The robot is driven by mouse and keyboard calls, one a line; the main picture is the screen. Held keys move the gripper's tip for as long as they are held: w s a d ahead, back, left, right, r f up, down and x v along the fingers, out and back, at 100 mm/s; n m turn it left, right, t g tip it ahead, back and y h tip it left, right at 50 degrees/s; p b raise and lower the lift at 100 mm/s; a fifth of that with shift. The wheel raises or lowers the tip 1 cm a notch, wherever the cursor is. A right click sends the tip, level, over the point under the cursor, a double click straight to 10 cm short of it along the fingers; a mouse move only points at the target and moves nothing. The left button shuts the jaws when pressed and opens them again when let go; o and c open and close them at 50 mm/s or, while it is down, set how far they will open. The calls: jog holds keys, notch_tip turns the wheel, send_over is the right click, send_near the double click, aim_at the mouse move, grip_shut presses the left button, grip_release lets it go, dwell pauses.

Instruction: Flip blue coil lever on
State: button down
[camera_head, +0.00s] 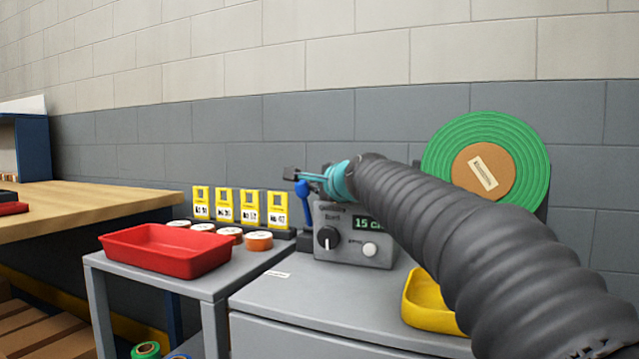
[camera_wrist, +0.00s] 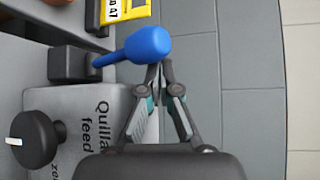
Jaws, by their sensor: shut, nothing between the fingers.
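The blue lever (camera_head: 303,201) stands on the left side of a grey control box (camera_head: 342,256). In the wrist view the lever (camera_wrist: 147,45) has a thick rounded blue head and a thinner stem running to a dark block (camera_wrist: 70,65). My gripper (camera_head: 292,174) is shut and empty at the top of the lever in the head view. In the wrist view my gripper (camera_wrist: 160,68) has its fingertips together close by the lever head's lower right side. I cannot tell whether they touch.
The box has a black knob (camera_head: 327,238), a white button (camera_head: 370,249) and a green display (camera_head: 369,225). Yellow cards (camera_head: 225,206) stand to the left behind a red tray (camera_head: 165,251). A yellow bin (camera_head: 425,309) and a green coil (camera_head: 520,148) are at right.

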jog(key=shift+s+a+f, duration=0.25)
jog(key=shift+s+a, duration=0.05)
dwell(0.5)
jog(key=v, duration=1.2)
jog(key=shift+d, duration=0.3)
jog(key=shift+r, duration=0.1)
